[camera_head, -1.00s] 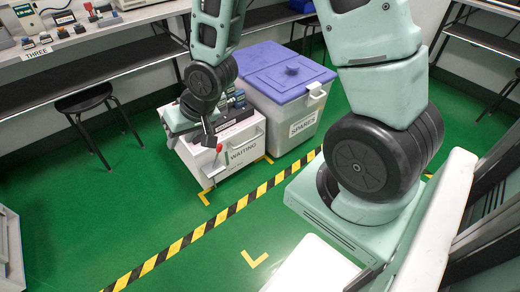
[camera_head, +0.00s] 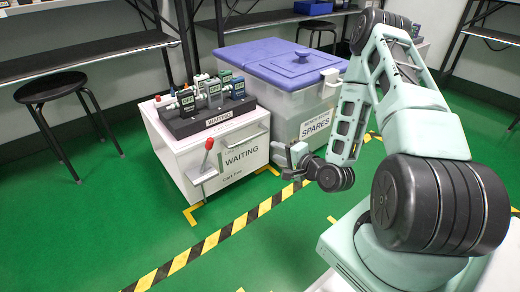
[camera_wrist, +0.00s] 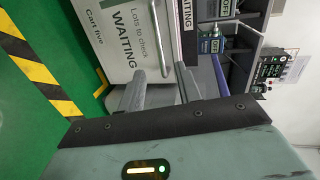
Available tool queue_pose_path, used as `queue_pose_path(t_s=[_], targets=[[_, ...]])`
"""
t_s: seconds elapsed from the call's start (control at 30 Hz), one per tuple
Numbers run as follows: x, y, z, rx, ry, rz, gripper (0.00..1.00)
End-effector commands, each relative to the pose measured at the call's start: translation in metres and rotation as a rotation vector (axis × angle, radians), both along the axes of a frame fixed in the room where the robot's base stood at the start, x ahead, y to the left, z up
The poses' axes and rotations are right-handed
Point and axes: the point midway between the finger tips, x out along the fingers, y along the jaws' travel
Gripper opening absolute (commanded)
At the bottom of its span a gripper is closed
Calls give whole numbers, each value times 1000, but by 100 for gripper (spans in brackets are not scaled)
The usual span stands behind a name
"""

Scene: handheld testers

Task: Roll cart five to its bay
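Cart five (camera_head: 226,185) is a white cart with a "WAITING" label, standing between yellow floor corner marks (camera_head: 192,215) behind a striped floor line. A red-knobbed lever (camera_head: 208,145) and a grey bar handle (camera_head: 252,138) are on its front. The cart's lettered face (camera_wrist: 108,42) and the handle (camera_wrist: 160,40) also show in the wrist view. My gripper (camera_head: 280,153) is at the cart's right front. In the wrist view its two grey fingers (camera_wrist: 160,88) are apart, with the handle's end appearing between them. I cannot tell whether they touch it. Which floor marks make its bay is unclear.
A dark rack of small testers (camera_head: 210,115) stands on the cart. The purple-lidded spares bin (camera_head: 312,108) is close on the cart's right. A black stool (camera_head: 52,90) stands left. Green floor is open in front, crossed by the yellow-black line (camera_head: 215,238).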

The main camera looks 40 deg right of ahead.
Motion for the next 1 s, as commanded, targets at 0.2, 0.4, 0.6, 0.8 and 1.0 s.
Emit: queue_pose_path(t_s=[0.2,0.4,0.6,0.8,1.0], targets=[[0,-9,-12,41,-35,-41,34],[29,-7,-19,37,-38,-38,34],[70,-6,-29,35,-37,-37,34],[111,-4,-37,37,-37,-38,34],[145,-3,-44,37,-35,-38,34]])
